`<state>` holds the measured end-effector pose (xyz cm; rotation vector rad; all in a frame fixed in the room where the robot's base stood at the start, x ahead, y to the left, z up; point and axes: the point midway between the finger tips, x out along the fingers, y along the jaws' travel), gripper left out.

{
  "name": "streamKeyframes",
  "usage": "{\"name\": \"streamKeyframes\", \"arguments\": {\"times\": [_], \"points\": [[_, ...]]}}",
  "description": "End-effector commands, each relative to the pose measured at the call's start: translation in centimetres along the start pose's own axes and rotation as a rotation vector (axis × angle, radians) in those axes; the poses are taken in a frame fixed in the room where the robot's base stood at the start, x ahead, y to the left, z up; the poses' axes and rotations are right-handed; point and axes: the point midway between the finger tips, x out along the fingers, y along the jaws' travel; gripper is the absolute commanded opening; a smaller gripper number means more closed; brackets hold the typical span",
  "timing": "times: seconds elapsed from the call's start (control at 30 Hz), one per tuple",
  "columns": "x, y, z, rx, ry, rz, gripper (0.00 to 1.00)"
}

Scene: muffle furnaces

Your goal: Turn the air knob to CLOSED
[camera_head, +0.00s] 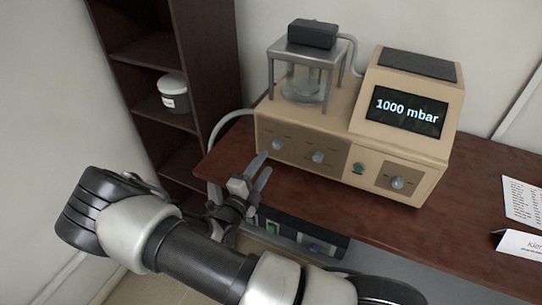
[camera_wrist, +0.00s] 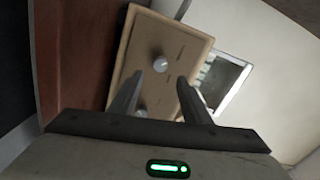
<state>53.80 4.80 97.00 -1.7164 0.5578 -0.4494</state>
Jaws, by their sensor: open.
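A beige vacuum device (camera_head: 385,148) stands on the table, its display (camera_head: 408,110) reading "1000 mbar". Its front has a left knob (camera_head: 278,144), a middle knob (camera_head: 318,157) and a right knob (camera_head: 398,183). Their labels are too small to read, so I cannot tell which is the air knob. My gripper (camera_head: 262,170) is open and empty, in front of the device's left panel and apart from it. In the wrist view, two knobs show on a panel: an upper knob (camera_wrist: 160,64) beyond my fingertips (camera_wrist: 172,80) and a lower knob (camera_wrist: 140,112) partly behind the left finger.
A green button (camera_head: 358,167) sits between the middle and right knobs. A glass vessel in a metal frame (camera_head: 307,72) stands on the device, with a hose beside it. A dark unit (camera_head: 300,236) is below the table edge. A shelf (camera_head: 135,55) holds a jar (camera_head: 172,95).

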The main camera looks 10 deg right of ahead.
Motion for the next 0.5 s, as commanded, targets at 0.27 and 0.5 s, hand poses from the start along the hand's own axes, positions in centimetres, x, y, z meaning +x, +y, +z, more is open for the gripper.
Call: {"name": "streamKeyframes", "arguments": {"times": [0.27,0.5], "points": [[-6.3,0.0,0.1,0.000,-0.003,0.000,0.43],[-8.7,0.0,0.0,-0.001,-0.001,-0.001,0.43]]}}
